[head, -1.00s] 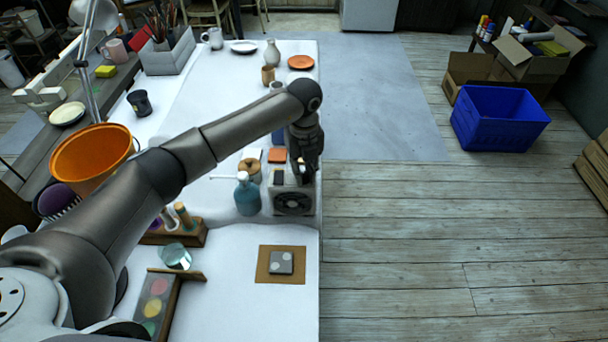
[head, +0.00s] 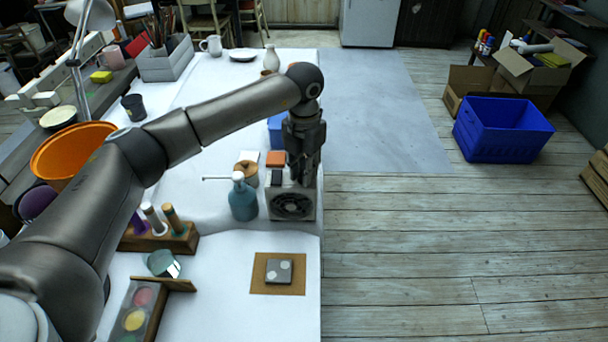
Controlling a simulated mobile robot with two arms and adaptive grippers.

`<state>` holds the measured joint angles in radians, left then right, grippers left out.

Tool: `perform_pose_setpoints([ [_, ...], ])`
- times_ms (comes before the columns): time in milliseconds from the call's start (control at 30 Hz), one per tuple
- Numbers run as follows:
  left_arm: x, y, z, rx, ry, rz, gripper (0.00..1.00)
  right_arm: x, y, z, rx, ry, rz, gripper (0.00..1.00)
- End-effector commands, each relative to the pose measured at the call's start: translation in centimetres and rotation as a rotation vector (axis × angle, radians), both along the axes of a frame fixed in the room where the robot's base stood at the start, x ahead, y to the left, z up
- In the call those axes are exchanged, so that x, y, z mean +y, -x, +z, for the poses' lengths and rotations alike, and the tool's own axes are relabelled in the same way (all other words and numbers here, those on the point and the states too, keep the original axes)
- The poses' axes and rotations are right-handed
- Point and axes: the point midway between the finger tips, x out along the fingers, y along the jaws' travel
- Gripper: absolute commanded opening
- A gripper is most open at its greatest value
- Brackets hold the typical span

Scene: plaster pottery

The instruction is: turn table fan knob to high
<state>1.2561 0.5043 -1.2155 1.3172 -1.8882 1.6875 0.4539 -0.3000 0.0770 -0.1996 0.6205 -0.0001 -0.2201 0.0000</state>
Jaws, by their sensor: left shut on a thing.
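The table fan (head: 291,203) is a small light-grey box with a dark round grille on its front, standing near the right edge of the white table. My left gripper (head: 302,180) points down onto the top of the fan at its right side. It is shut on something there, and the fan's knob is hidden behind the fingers. A dark patch shows on the fan's top, just left of the fingers. My right gripper is not in view.
A teal pump bottle (head: 243,200) stands close to the fan's left. An orange block (head: 276,158) lies behind it. A brown mat (head: 278,273) with a grey square piece lies in front. The table (head: 230,300) drops to open floor at right; a blue crate (head: 500,130) stands there.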

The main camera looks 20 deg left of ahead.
Motion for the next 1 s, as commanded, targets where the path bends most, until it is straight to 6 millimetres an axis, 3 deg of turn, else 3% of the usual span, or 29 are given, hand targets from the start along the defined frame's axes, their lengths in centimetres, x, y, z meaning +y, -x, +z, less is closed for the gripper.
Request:
perform_pose_setpoints([
  [400,0.0,-0.1,0.0,-0.002,0.0,-0.18,0.0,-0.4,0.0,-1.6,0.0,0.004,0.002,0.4],
  [933,0.0,0.0,0.1,-0.001,-0.001,-0.202,0.0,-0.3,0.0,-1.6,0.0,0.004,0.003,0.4],
  [967,0.0,0.0,0.1,-0.001,-0.001,-0.202,0.2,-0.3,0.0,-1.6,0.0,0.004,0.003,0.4],
  [1000,0.0,0.0,0.1,-0.001,-0.001,-0.202,0.26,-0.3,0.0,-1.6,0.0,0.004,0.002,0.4],
])
